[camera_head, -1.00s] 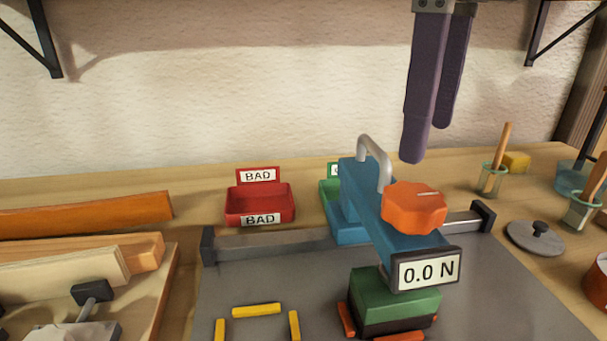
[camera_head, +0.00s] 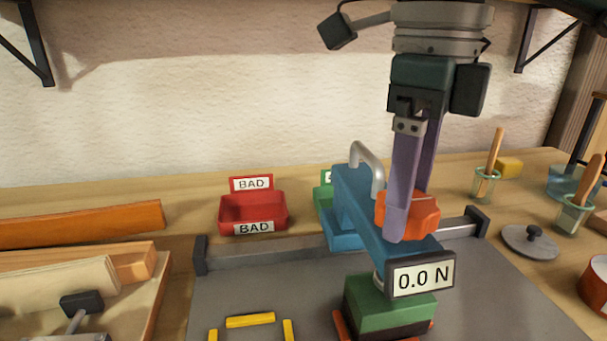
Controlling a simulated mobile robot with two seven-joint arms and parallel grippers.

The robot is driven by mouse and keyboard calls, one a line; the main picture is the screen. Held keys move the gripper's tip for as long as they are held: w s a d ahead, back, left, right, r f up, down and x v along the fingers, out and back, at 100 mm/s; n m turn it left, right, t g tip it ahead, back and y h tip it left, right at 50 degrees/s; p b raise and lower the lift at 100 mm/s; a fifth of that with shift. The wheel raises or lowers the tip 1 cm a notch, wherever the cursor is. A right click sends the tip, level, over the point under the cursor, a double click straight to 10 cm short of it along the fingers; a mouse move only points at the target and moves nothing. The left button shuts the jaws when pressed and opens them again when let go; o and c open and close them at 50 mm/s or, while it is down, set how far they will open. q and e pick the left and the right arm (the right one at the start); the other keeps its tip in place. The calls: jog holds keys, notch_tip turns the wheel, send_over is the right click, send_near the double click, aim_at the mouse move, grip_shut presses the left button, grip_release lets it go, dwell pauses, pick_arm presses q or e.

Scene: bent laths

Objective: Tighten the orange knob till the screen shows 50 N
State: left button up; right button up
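The orange knob (camera_head: 424,216) sits on top of the blue clamp arm (camera_head: 357,205). The screen (camera_head: 420,275) at the arm's front end reads 0.0 N. My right gripper (camera_head: 410,213) points down at the knob with its purple fingers apart. One finger passes in front of the knob's left part, and the other goes down behind it. Whether they touch the knob I cannot tell. Below the screen is a green block (camera_head: 388,302) with a dark lower part. My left gripper is not in view.
A red BAD tray (camera_head: 253,210) stands left of the clamp, and a green tray (camera_head: 323,199) is partly hidden behind it. A grey lid (camera_head: 530,241) and brush jars stand at right. Wooden laths (camera_head: 80,223) lie at left. Yellow strips (camera_head: 250,320) lie on the grey plate.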

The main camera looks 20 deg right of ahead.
jog(key=c, duration=0.9)
